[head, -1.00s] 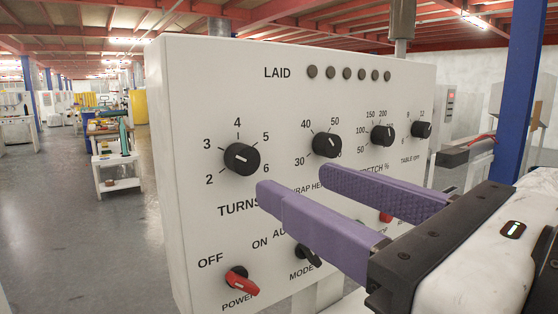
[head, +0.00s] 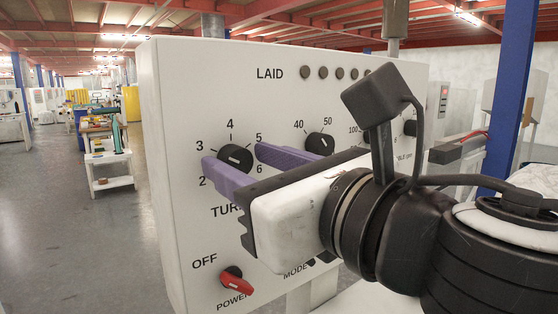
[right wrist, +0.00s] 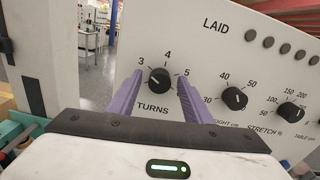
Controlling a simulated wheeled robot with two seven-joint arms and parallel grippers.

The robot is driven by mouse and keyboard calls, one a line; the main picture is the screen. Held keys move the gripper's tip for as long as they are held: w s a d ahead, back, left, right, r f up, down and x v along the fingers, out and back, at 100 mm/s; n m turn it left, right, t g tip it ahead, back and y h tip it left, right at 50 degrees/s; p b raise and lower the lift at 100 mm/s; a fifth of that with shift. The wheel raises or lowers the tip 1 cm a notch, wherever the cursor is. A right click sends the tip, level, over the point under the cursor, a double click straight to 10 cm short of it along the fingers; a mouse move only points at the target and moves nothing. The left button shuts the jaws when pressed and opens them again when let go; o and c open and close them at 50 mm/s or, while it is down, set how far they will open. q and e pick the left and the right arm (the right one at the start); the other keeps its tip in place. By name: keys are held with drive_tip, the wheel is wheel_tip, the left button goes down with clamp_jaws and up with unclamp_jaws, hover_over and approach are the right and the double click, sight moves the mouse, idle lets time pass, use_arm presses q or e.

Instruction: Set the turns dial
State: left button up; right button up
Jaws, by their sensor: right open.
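The turns dial (head: 236,159) is a black round knob with a white mark, on the upright white panel, ringed by numbers 2 to 6. I cannot tell for sure which number the mark points to. My right gripper (head: 234,157) is open, its two purple fingers on either side of the dial. In the right wrist view the dial (right wrist: 159,79) sits between the fingertips (right wrist: 160,80), with a gap showing on both sides. Whether the fingertips reach around it or stop short of it is unclear. My left gripper is not in view.
The white panel (head: 180,230) also carries a wrap height dial (head: 319,143) close to the right finger, a red power knob (head: 236,281) below, and a row of dark lamps (head: 323,72) above. Open floor lies left.

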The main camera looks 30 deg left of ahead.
drive_tip(key=c, duration=1.1)
drive_tip(key=shift+o, duration=0.2)
